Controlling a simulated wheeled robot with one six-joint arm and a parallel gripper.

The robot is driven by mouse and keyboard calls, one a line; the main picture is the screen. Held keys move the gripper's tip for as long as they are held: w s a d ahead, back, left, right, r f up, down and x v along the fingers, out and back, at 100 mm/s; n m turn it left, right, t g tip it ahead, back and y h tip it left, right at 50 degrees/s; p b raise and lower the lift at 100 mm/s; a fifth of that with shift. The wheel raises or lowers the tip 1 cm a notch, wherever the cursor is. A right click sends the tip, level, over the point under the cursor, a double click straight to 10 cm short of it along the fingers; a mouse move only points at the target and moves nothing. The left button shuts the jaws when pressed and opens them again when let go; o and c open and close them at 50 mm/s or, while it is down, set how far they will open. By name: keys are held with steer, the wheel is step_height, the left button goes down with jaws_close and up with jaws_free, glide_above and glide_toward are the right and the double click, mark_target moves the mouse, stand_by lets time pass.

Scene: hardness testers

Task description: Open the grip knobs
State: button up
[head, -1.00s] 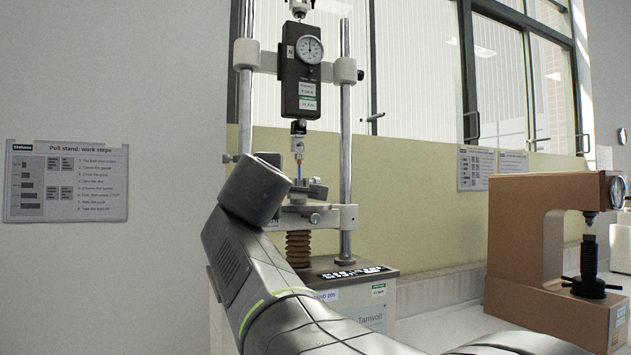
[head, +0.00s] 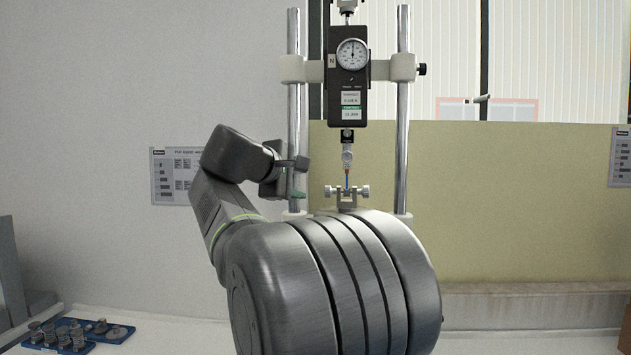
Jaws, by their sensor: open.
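The pull stand has two grip knobs on its lower clamp: a left knob (head: 329,191) and a right knob (head: 364,190), both metallic, one on each side. My gripper (head: 300,178) is open and looks empty. In the picture it is left of the left knob, over the stand's left column, apart from the knob. My arm hides the stand's base and the part below the clamp.
The stand's two upright columns (head: 403,140) flank the clamp. A blue tray (head: 111,334) with several metal parts lies at the lower left. A work-steps sign (head: 170,178) hangs on the wall behind my arm. The bench right of my arm looks mostly clear.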

steer(key=p+x, duration=0.1)
steer(key=x, duration=1.2)
steer(key=shift+w+f, duration=0.15)
steer(key=shift+w, duration=0.2)
steer(key=c, duration=1)
steer(key=shift+f, duration=0.15)
